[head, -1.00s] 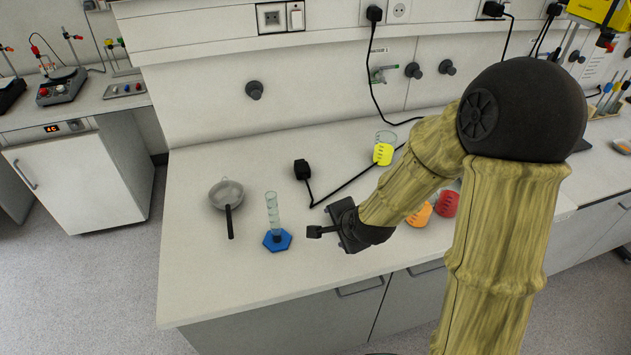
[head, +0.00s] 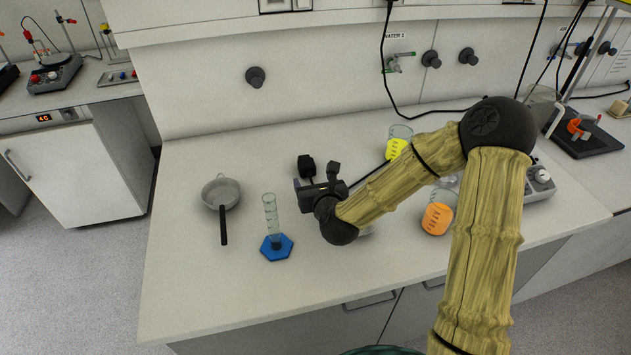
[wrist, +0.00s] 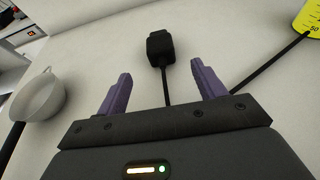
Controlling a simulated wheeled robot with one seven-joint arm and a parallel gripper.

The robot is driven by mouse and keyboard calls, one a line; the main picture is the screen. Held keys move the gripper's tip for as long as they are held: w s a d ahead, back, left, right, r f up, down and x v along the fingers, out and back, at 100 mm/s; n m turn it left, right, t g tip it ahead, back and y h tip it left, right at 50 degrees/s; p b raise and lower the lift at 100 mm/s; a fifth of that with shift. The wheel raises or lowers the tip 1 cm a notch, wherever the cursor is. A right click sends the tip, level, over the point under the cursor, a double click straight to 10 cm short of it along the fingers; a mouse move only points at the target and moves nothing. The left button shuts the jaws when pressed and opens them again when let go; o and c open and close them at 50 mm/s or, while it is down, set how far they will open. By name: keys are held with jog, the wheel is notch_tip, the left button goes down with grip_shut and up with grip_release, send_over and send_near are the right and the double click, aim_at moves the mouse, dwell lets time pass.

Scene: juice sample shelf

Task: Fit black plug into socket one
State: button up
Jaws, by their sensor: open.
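The black plug (head: 306,166) lies on the white bench with its cable running off to the right. In the wrist view the plug (wrist: 159,46) is ahead of my gripper, with its cable (wrist: 167,88) coming back between the fingers. My gripper (wrist: 162,82) is open and empty, its two purple fingers apart and short of the plug body. In the head view my gripper (head: 299,184) is just in front of the plug, partly hidden by my wrist. A socket panel (head: 286,4) shows on the wall at the top edge, mostly cut off.
A measuring cylinder on a blue base (head: 276,247) stands left of my gripper, with a sieve (head: 221,193) farther left. Beakers of yellow (head: 397,148) and orange liquid (head: 437,218) stand to the right. The bench's front left is clear.

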aim_at(309, 171)
jog(key=shift+s, duration=0.3)
jog(key=shift+d, duration=0.1)
jog(key=shift+w+d+f, duration=0.1)
jog(key=shift+w+f, duration=0.05)
jog(key=shift+w, duration=0.3)
jog(key=b+x, duration=0.1)
jog(key=x, duration=0.7)
jog(key=shift+b, duration=0.4)
jog(key=shift+c, duration=0.2)
jog(key=c, duration=1.3)
jog(key=shift+o, duration=0.2)
jog(key=shift+r+p, duration=1.6)
jog(key=shift+r, duration=1)
